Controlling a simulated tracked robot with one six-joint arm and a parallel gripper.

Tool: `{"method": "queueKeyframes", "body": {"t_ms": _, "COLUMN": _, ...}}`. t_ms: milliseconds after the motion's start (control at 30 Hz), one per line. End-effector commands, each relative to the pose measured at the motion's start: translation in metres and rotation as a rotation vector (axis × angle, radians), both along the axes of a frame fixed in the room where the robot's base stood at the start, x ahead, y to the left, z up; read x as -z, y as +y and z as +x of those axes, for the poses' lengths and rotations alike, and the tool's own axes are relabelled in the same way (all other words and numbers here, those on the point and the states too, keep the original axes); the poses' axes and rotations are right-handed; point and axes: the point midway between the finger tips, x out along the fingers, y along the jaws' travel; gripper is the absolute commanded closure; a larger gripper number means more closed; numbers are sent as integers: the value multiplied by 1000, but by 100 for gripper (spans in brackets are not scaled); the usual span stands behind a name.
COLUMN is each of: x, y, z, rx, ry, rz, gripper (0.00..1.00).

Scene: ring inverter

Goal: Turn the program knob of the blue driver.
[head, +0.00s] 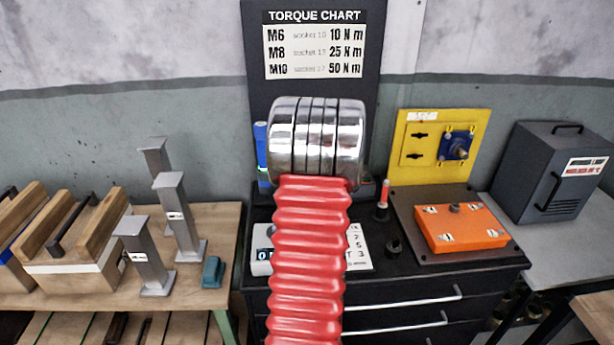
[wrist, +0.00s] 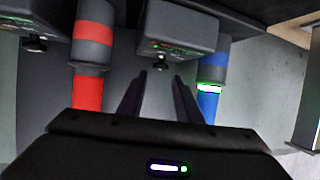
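In the wrist view the blue driver (wrist: 210,90) has a lit white-green ring and is right of my gripper (wrist: 161,76). It also shows in the head view (head: 261,150), left of my arm. A grey control box (wrist: 180,28) with small lights is beside it, with a dark knob (wrist: 161,61) on its near face. My fingers are apart, with nothing between them. In the picture the knob appears just beyond and between the fingertips; I cannot tell whether they touch it. In the head view my red arm and silver wrist hide the gripper and this knob.
A red driver (wrist: 89,75) is left of my fingers in the wrist view, with another dark knob (wrist: 34,44) farther left. In the head view an orange box (head: 465,228) and yellow panel (head: 410,165) are right, grey posts (head: 180,222) left, a torque chart (head: 315,45) behind.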

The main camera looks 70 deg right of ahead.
Motion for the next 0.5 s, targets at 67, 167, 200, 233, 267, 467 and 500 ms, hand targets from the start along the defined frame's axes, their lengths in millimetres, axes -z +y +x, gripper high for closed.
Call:
{"method": "queueKeyframes", "body": {"t_ms": 67, "x": -5, "y": 7, "z": -8, "rx": 2, "ry": -1, "rz": -1, "gripper": 68}}
{"method": "queueKeyframes", "body": {"t_ms": 167, "x": -10, "y": 17, "z": -15, "rx": 2, "ry": 0, "rz": -1, "gripper": 68}}
{"method": "queueKeyframes", "body": {"t_ms": 200, "x": -12, "y": 21, "z": -18, "rx": 2, "ry": 0, "rz": -1, "gripper": 68}}
{"method": "queueKeyframes", "body": {"t_ms": 233, "x": -14, "y": 23, "z": -21, "rx": 2, "ry": -1, "rz": -2, "gripper": 68}}
{"method": "queueKeyframes", "body": {"t_ms": 267, "x": -15, "y": 26, "z": -23, "rx": 2, "ry": -1, "rz": -2, "gripper": 68}}
{"method": "queueKeyframes", "body": {"t_ms": 467, "x": -25, "y": 44, "z": -38, "rx": 2, "ry": -1, "rz": -2, "gripper": 68}}
{"method": "queueKeyframes", "body": {"t_ms": 500, "x": -26, "y": 47, "z": -40, "rx": 2, "ry": -1, "rz": -1, "gripper": 68}}
